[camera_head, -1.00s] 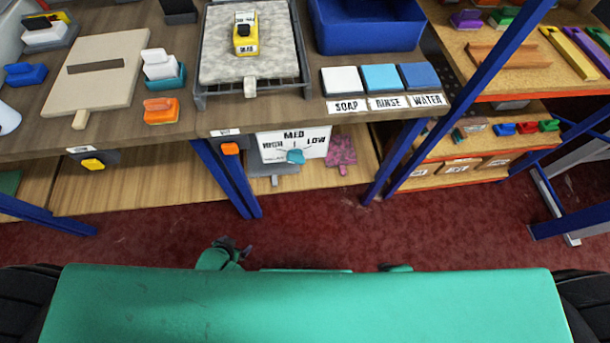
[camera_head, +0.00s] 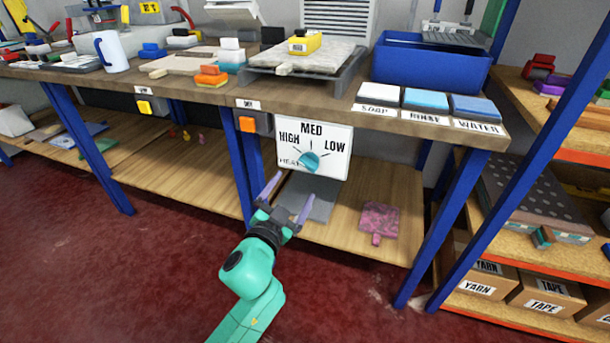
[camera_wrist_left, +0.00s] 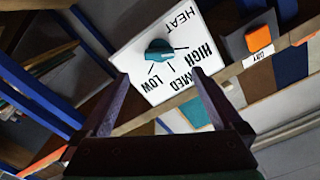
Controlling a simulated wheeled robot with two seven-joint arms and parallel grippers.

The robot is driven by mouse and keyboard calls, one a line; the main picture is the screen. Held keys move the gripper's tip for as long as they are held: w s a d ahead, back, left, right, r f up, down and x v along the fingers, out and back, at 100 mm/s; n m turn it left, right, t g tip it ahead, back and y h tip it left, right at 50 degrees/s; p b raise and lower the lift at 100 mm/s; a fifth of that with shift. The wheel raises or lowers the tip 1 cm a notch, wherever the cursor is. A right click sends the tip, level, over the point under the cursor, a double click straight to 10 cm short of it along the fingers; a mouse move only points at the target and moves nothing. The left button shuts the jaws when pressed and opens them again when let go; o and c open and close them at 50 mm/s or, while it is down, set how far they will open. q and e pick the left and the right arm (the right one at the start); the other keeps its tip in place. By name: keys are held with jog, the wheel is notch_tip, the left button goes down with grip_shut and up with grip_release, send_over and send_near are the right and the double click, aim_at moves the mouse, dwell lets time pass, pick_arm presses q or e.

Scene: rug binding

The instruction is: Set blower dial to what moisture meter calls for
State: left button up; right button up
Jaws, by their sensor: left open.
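The blower dial (camera_head: 308,161) is a teal knob on a white panel (camera_head: 338,167) marked HIGH, MED and LOW, hung under the table's front edge. The dial also shows in the left wrist view (camera_wrist_left: 160,50), where the panel appears turned. I cannot tell for certain which mark the knob points at. A yellow device, apparently the moisture meter (camera_head: 305,44), lies on the pale rug piece on the table; its reading is too small to read. My left gripper (camera_head: 288,198) is open and empty, below and in front of the dial, not touching it. My right gripper is not in view.
An orange button (camera_head: 247,124) sits left of the panel and a yellow button (camera_head: 145,107) farther left. Blue table legs (camera_head: 238,165) flank the space. A pink piece (camera_head: 378,221) lies on the lower shelf. A blue bin (camera_head: 430,68) stands on the table.

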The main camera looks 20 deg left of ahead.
aim_at(306, 167)
pick_arm(q)
jog(key=w, duration=0.7)
jog(key=shift+w+d+f+b, duration=0.1)
jog(key=shift+w+d+b, duration=0.15)
jog(key=shift+w+b, duration=0.1)
jog(key=shift+w, duration=0.35)
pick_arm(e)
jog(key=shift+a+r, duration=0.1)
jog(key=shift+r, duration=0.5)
pick_arm(q)
jog(key=shift+c, duration=0.3)
jog(key=c, duration=1.3)
